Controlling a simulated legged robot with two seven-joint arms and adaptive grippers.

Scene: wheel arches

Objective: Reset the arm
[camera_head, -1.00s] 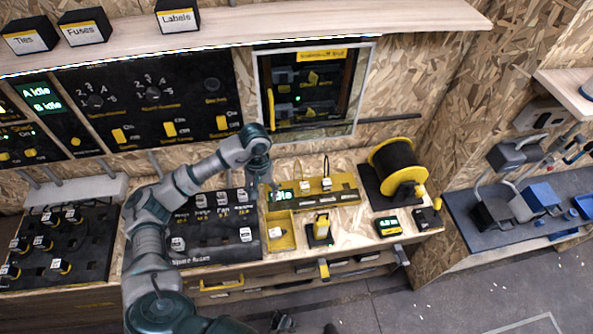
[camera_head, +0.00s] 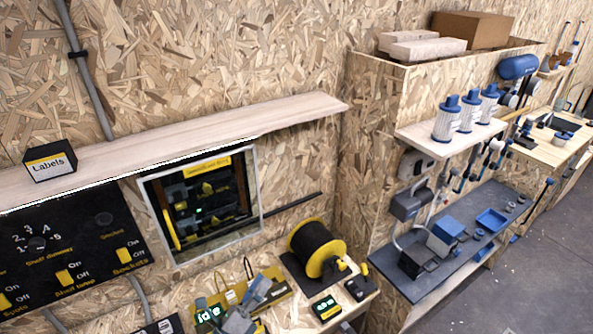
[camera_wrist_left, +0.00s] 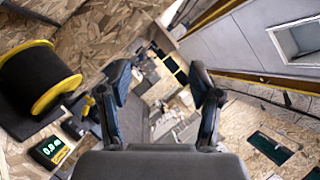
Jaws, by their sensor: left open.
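My left gripper (camera_head: 256,302) shows low in the head view, over the front of the bench beside the yellow-trimmed panel (camera_head: 285,290). In the left wrist view its two fingers (camera_wrist_left: 162,90) stand wide apart with nothing between them. Most of my left arm is out of the head view. My right gripper is in neither view.
A black and yellow spool (camera_head: 315,248) stands on the bench right of the gripper, with a small green display (camera_head: 325,307) nearby. A glazed cabinet (camera_head: 202,205) and a shelf (camera_head: 200,135) are behind. A blue-grey side bench (camera_head: 460,255) is at right.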

